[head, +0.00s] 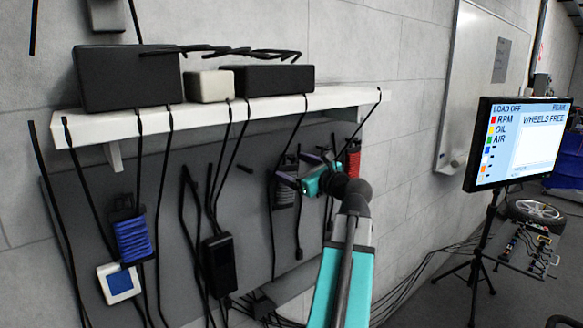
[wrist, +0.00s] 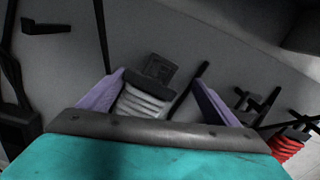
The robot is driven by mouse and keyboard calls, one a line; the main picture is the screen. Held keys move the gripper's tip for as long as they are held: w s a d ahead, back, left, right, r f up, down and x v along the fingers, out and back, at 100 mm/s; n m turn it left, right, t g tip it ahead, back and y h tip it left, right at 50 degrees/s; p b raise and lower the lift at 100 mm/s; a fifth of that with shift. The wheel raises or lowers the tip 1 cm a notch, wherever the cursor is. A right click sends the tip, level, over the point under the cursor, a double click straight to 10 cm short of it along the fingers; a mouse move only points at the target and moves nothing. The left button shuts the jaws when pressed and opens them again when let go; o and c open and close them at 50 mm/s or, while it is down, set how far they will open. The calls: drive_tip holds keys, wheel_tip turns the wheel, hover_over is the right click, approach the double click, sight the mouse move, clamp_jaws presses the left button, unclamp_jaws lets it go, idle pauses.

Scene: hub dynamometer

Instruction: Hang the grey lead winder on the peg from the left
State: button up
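The grey lead winder (wrist: 145,102), wound with pale grey lead, is between the two purple fingers of my gripper (wrist: 158,77) in the wrist view. It sits close to the left finger, with a clear gap to the right finger, so my gripper is open around it. In the head view my gripper (head: 297,169) reaches the panel under the shelf, and the grey winder (head: 285,190) shows partly behind its fingers. A bare black peg (wrist: 45,27) sticks out at the upper left of the wrist view; a short dark peg (head: 245,168) shows left of my gripper in the head view.
A red winder (head: 353,160) hangs close on the right, a blue winder (head: 133,238) on the left. Black leads dangle from the white shelf (head: 215,112) across the panel. A black handheld box (head: 219,265) hangs lower left of my gripper. A monitor (head: 520,143) stands at right.

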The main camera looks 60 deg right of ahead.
drive_tip(key=shift+s, duration=0.1)
drive_tip(key=b+v, duration=0.3)
drive_tip(key=v, duration=1)
drive_tip(key=shift+s+a, duration=0.2)
drive_tip(key=shift+s, duration=0.05)
idle(0.7)
